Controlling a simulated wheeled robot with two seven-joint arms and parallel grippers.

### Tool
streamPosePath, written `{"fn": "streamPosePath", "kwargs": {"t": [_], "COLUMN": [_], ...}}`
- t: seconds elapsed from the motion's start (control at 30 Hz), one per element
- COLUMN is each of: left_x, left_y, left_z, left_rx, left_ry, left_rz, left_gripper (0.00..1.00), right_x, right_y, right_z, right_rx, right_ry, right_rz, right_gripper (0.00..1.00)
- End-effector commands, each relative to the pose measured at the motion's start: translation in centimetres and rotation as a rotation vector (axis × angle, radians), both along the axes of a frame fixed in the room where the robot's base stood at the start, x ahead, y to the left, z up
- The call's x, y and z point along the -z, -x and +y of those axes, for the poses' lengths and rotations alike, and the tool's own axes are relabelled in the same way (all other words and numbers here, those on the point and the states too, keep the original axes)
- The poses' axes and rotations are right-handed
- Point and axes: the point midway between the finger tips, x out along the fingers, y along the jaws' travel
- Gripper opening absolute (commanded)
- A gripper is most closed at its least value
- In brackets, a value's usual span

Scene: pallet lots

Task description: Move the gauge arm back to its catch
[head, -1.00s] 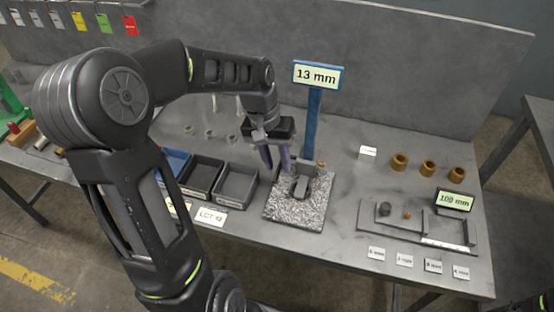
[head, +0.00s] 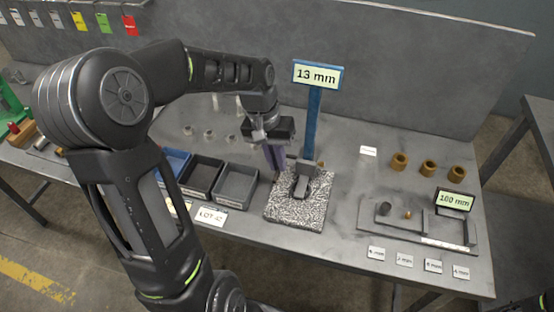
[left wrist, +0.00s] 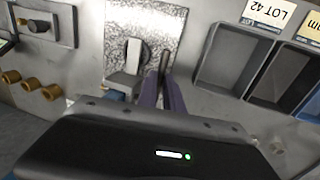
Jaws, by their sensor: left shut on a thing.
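The gauge stands on a speckled stone plate (head: 296,216), with a blue post (head: 312,130) and a 13 mm display (head: 318,75) on top. Its grey and dark metal parts (head: 302,187) sit over the plate. My left gripper (head: 277,168) is at the plate's back left edge, its purple fingers close together. In the left wrist view its fingertips (left wrist: 163,78) are shut around a dark slim bar (left wrist: 164,58), which looks like the gauge arm. The grey gauge block (left wrist: 124,80) is beside it. The catch cannot be made out. My right gripper is out of view.
Dark bins (head: 237,187) stand left of the plate, with a LOT 42 card (head: 211,217) in front. On the right are a tray (head: 375,222) with a 100 mm display (head: 454,201), several brown rings (head: 428,168) and small labels (head: 404,260). A grey wall stands behind.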

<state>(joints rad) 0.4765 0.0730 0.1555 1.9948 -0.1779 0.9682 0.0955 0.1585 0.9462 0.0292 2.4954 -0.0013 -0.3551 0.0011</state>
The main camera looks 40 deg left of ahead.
Motion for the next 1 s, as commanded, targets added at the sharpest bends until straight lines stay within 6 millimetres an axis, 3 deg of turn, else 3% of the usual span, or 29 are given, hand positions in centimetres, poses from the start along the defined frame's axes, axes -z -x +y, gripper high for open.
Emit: {"fn": "streamPosePath", "kwargs": {"t": [0.67, 0.87, 1.0], "left_x": [-0.2, -2.1, -4.9], "left_y": [0.0, -0.1, -0.1], "left_z": [0.0, 0.0, 0.0], "left_rx": [0.0, 0.001, -0.001], "left_ry": [0.0, -0.001, -0.001], "left_rz": [-0.001, -0.002, -0.004], "left_gripper": [0.0, 0.0, 0.0], "right_x": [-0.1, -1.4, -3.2], "right_y": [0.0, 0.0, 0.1], "right_z": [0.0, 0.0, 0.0], "right_rx": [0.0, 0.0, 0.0], "right_ry": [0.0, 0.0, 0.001], "right_rz": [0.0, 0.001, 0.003], "right_gripper": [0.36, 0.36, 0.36]}}
